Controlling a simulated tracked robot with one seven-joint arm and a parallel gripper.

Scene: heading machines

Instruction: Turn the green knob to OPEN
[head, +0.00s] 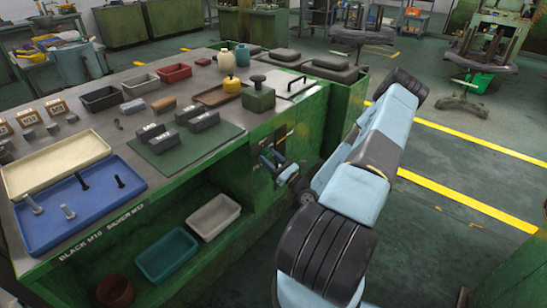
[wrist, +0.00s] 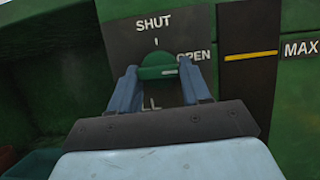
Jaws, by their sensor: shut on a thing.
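The green knob (wrist: 157,63) sits on a dark plate (wrist: 120,38) in the wrist view. The plate reads SHUT above the knob and OPEN to its right. A small white dash on the knob lies right of its middle and looks roughly level, on the OPEN side. My gripper (wrist: 158,73) is shut on the knob, one blue finger on each side. In the head view my gripper (head: 276,167) is at the dark panel on the bench's green front. I cannot make out the knob there.
A MAX label (wrist: 300,48) with a yellow line is right of the plate. The bench top (head: 115,128) holds trays, bolts, dark blocks and a green block (head: 258,97). An open shelf below holds a teal bin (head: 167,254).

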